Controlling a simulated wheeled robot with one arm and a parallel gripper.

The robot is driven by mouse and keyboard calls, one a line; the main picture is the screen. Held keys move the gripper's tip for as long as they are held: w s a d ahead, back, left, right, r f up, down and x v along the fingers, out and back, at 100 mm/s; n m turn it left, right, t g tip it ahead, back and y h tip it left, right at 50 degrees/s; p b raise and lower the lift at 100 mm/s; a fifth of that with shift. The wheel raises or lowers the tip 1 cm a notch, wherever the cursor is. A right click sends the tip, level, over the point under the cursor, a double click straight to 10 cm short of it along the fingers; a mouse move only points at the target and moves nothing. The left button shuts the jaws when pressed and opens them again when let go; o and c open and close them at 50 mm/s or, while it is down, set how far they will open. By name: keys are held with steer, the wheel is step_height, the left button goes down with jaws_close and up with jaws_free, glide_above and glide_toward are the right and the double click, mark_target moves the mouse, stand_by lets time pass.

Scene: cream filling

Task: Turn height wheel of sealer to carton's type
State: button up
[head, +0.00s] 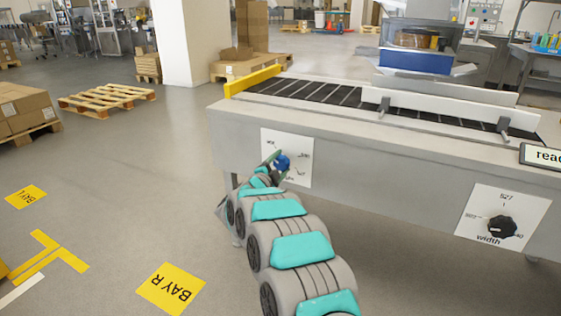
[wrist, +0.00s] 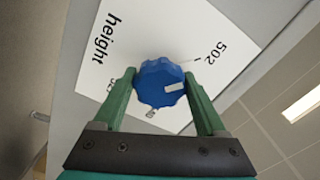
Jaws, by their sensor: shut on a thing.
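The blue height wheel (wrist: 158,84) sits on a white dial plate printed "height" (wrist: 104,45). My gripper (wrist: 163,88) has its two green fingers on either side of the wheel and is shut on it. The wheel's white mark points to the right and slightly down in the wrist view, off the printed 502 tick. Other dial labels are partly hidden by the fingers. In the head view the height wheel (head: 282,162) is partly covered by my gripper (head: 277,164). The sealer (head: 350,140) is a long grey machine with a conveyor on top.
A black width wheel (head: 501,227) sits on a second white plate at the right of the sealer's front. A partly cut-off screen (head: 541,156) beginning "read" stands at the right edge. Pallets (head: 107,98) and cartons (head: 25,110) stand at left.

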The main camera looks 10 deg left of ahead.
stand_by(0.4)
steer(key=o, duration=1.3)
steer(key=b+v, duration=0.1)
steer(key=v, duration=0.6)
steer(key=shift+s+a, duration=0.2)
steer(key=shift+s, duration=0.15)
